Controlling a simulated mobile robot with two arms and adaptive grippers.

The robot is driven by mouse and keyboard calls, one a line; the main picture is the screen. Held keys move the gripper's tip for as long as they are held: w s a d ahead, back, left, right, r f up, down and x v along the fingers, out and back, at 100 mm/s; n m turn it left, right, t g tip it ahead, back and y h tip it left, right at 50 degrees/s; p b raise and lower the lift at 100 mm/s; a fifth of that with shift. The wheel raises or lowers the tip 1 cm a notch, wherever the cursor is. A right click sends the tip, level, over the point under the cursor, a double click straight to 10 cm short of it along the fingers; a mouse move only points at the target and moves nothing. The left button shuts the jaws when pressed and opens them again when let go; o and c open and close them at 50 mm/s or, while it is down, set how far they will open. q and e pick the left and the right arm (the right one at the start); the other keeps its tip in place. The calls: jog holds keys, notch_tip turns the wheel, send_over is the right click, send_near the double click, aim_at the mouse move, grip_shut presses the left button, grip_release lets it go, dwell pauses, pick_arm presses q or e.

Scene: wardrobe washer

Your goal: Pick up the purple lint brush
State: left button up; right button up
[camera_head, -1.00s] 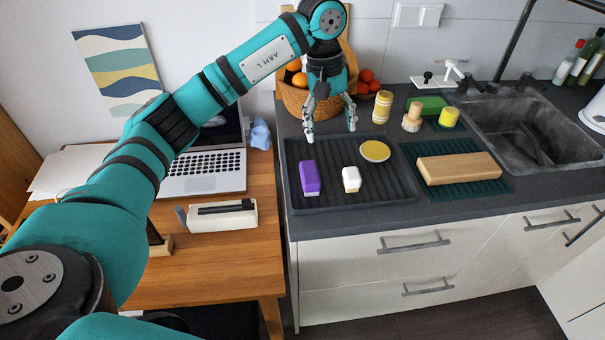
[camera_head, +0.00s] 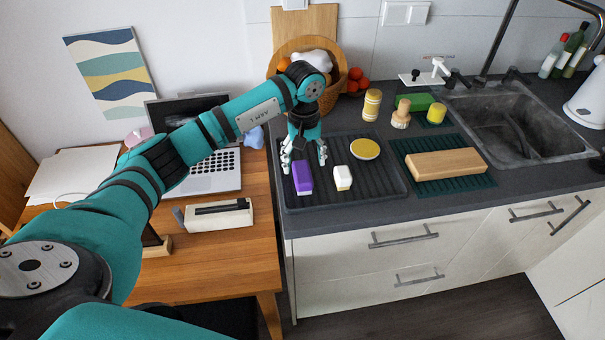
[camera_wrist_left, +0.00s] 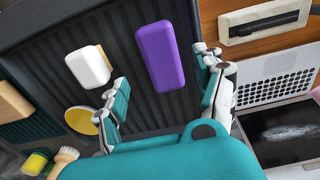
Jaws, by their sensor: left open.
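The purple lint brush (camera_head: 302,177) lies on the black ribbed mat (camera_head: 375,190) at its left side. In the left wrist view the brush (camera_wrist_left: 160,56) shows as a purple block ahead of my fingers, lying roughly between their lines. My left gripper (camera_head: 304,160) is open and empty, just behind and above the brush in the head view. Its two fingers also show apart in the left wrist view (camera_wrist_left: 165,103). I cannot tell whether the fingers touch the mat. My right gripper is not in view.
A white block (camera_head: 342,178) lies right of the brush, and a yellow-topped round dish (camera_head: 365,149) behind it. A wooden block (camera_head: 445,164) lies on a green mat further right. A fruit basket (camera_head: 334,88) stands behind the gripper. The laptop (camera_head: 212,170) is on the desk at left.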

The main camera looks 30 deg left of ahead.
aim_at(302, 171)
pick_arm(q)
jog(key=f+p, duration=0.2)
jog(key=f, duration=0.1)
jog(key=shift+s+f, duration=0.3)
jog(key=shift+s, duration=0.05)
jog(key=shift+f, duration=0.45)
jog(key=shift+w, duration=0.1)
jog(key=shift+f, duration=0.15)
jog(key=shift+f+b, duration=0.1)
jog(key=shift+b, duration=0.45)
jog(key=c, duration=1.3)
jog(key=shift+o, duration=0.2)
